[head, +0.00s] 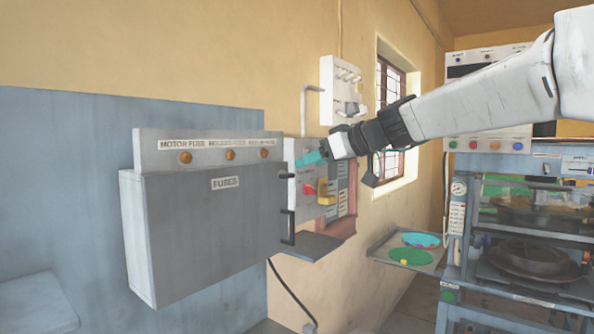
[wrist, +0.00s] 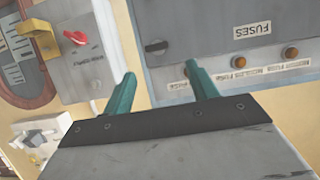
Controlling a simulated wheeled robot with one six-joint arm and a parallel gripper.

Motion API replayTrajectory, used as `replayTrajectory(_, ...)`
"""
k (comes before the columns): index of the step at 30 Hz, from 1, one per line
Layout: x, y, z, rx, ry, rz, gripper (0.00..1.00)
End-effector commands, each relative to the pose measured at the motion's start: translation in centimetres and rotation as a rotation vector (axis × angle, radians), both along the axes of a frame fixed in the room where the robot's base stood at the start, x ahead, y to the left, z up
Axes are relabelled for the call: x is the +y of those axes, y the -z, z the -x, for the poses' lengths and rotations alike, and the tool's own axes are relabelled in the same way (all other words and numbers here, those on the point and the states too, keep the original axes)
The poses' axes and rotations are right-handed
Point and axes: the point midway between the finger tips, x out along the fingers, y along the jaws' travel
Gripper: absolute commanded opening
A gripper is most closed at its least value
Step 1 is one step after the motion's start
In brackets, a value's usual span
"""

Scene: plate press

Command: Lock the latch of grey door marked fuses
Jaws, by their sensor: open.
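The grey door marked FUSES (head: 200,245) is on the wall box at the left in the head view and looks shut. A small dark latch (head: 287,176) sits by its upper right edge, above a black pull handle (head: 288,228). In the wrist view the door (wrist: 215,22) appears upside down, and the dark latch (wrist: 157,46) lies just beyond my fingertips, roughly between them. My gripper (head: 311,158) has teal fingers and is up and right of the latch. In the wrist view my gripper (wrist: 160,69) is open and empty, apart from the latch.
A grey panel with a red switch (head: 308,189) and a yellow part (head: 326,191) stands close right of the door. A small grey shelf (head: 314,246) juts out below. A rack with plates (head: 530,260) stands at the right. Space before the door looks clear.

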Motion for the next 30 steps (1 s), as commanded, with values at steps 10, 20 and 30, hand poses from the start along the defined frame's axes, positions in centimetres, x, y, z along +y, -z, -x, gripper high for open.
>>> replayTrajectory(10,3.2,2.2,-3.2,0.005,0.007,0.000,0.58)
replayTrajectory(20,4.4,2.7,-4.0,0.004,0.008,0.000,0.58)
replayTrajectory(30,4.5,2.7,-4.0,0.005,0.007,0.000,0.13)
